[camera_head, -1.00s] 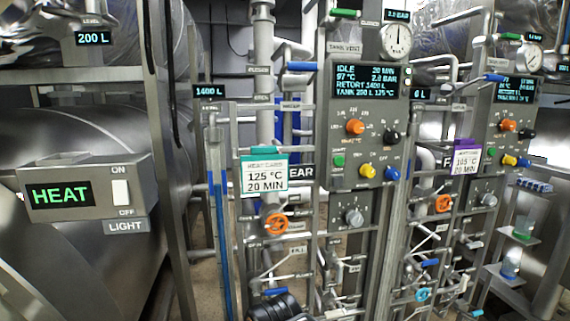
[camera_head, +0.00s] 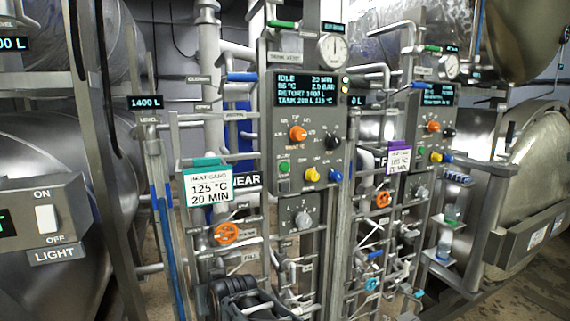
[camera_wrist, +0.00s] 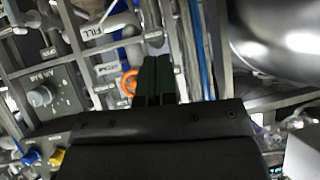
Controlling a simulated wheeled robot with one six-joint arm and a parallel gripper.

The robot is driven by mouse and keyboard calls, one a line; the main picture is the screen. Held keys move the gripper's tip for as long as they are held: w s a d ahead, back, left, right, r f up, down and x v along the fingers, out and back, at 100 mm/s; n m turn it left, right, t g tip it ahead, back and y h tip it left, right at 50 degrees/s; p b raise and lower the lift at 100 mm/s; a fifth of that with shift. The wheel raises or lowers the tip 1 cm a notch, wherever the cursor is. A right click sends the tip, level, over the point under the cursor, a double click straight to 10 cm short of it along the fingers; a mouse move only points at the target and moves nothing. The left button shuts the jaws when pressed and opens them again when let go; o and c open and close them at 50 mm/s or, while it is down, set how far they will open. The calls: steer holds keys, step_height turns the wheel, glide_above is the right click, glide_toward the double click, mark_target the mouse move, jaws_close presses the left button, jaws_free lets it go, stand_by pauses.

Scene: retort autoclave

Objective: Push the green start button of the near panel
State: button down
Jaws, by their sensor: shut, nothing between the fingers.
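The near panel (camera_head: 310,120) is a grey box left of a similar farther panel, with a NEAR sign beside it. Its green button (camera_head: 284,167) sits at the left below the orange knob (camera_head: 298,133), level with a yellow knob (camera_head: 312,174) and a blue button (camera_head: 335,175). In the wrist view my gripper (camera_wrist: 155,64) is shut and empty, its dark fingers close together in front of pipes and the orange handwheel (camera_wrist: 130,83). The panel appears turned there, with the yellow knob (camera_wrist: 57,156) and blue button (camera_wrist: 31,157) at lower left. The green button is not visible there.
A white heat card (camera_head: 209,187) hangs left of the panel. An orange handwheel (camera_head: 226,233) and pipes sit below it. A light switch box (camera_head: 45,218) and a blue level gauge (camera_head: 165,240) stand to the left. The far panel (camera_head: 432,125) is to the right.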

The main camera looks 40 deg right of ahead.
steer(key=w+d+r+m+t+h, duration=0.2)
steer(key=d+r, duration=0.3)
steer(key=m+h+p, duration=0.3)
steer(key=m+h, duration=0.6)
steer(key=h, duration=0.7)
glide_toward(289, 171)
steer(key=s+r, duration=0.7)
steer(key=shift+w+d+f+g, duration=0.1)
steer(key=shift+d+f+g, duration=0.15)
steer(key=shift+d+g, duration=0.15)
steer(key=shift+w, duration=0.1)
steer(key=shift+w+d+p, duration=0.4)
steer(key=shift+w+d, duration=0.15)
steer(key=shift+w, duration=0.8)
steer(key=shift+w+d+p, duration=0.35)
steer(key=shift+w+d, duration=0.2)
steer(key=shift+w, duration=0.8)
steer(key=shift+w+d+p, duration=0.4)
steer(key=shift+w+d, duration=0.1)
steer(key=shift+w, duration=0.85)
steer(key=shift+f, duration=0.1)
